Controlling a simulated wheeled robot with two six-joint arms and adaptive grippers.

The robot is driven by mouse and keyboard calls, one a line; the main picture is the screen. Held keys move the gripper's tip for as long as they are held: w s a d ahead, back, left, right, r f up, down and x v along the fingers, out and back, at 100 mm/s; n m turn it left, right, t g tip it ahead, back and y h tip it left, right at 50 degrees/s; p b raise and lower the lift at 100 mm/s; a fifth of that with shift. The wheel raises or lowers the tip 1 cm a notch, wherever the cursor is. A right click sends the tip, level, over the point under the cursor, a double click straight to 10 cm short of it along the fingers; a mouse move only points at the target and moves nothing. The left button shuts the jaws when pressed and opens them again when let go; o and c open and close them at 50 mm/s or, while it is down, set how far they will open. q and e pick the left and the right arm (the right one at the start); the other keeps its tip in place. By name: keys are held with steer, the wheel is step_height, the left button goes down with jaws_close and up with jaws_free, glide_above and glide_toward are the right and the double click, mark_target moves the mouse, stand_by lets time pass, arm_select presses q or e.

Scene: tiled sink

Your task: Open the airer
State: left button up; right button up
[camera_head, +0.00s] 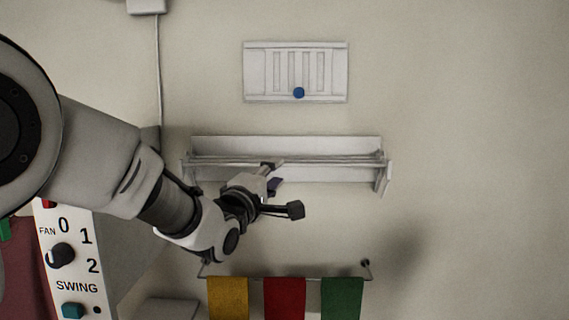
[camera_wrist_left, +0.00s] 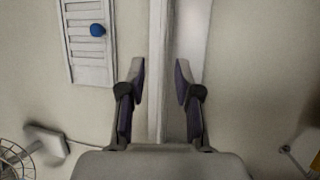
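The airer (camera_head: 340,145) is a white wall-mounted rack with rails along its front and an end bracket at the right. It appears folded close to the wall. In the left wrist view, the airer (camera_wrist_left: 158,60) runs upright through the picture. My left gripper (camera_head: 284,188) is at the airer's lower middle. In the left wrist view, its two fingers (camera_wrist_left: 160,75) are spread apart, with the white edge of the airer showing between them. I cannot tell whether they touch it. The arm hides part of the airer's lower left. My right gripper is not in view.
A white vent panel with a blue knob (camera_head: 299,92) is above the airer. Below is a rail with yellow, red and green cloths (camera_head: 284,297). The wall at right is clear.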

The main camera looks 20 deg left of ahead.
mark_target(286, 166)
arm_select(q)
steer(key=p+x, duration=0.2)
steer(key=x, duration=0.3)
steer(key=shift+w, duration=0.35)
steer(key=shift+c, duration=0.4)
steer(key=shift+w+d+f, duration=0.1)
steer(key=shift+w, duration=0.1)
jaws_close()
